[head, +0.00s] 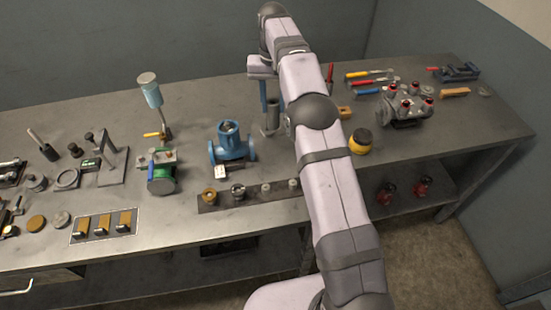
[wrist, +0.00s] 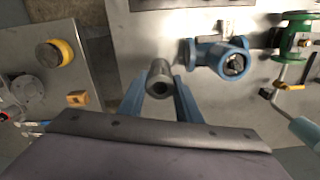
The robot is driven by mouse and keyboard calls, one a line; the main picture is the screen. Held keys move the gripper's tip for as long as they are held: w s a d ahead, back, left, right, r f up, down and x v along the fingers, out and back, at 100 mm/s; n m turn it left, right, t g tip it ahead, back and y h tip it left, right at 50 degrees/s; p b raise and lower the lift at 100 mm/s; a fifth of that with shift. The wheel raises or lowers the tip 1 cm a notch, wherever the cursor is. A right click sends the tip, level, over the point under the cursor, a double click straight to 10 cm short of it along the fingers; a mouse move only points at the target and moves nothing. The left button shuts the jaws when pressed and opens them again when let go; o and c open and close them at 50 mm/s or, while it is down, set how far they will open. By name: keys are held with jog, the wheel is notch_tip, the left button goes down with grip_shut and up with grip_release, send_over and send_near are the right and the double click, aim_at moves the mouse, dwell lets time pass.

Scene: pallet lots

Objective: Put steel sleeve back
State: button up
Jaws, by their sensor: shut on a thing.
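My gripper (wrist: 159,92) points down over the bench, with its two blue fingers on either side of the steel sleeve (wrist: 159,78). The sleeve is a grey hollow cylinder, and its round bore faces the wrist camera. In the head view the sleeve (head: 273,114) shows below the gripper, left of my arm. The fingers are shut on it. Whether its lower end touches the bench is unclear. A dark strip (head: 223,201) near the front edge carries a brass ring (head: 209,196), a grey ring (head: 238,191) and two small pale pieces; my arm hides its right end.
A tray (head: 105,226) with brass blocks lies front left.

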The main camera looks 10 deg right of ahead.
aim_at(276, 114)
jog(key=shift+s+d+f, duration=0.2)
jog(key=shift+s+f, duration=0.25)
jog(key=shift+f, duration=0.05)
jog(key=shift+s+f+n, duration=0.4)
jog(key=shift+f+n, duration=0.1)
jog(key=shift+f, duration=0.1)
jog(key=shift+w+f+n, duration=0.15)
jog(key=shift+f+n, duration=0.25)
jog(key=shift+n, duration=0.3)
jog(key=shift+f+p, duration=1.55)
jog(key=shift+f, duration=3.45)
jog(key=shift+f, duration=0.15)
jog(key=o, duration=1.1)
jog(key=shift+o, duration=0.3)
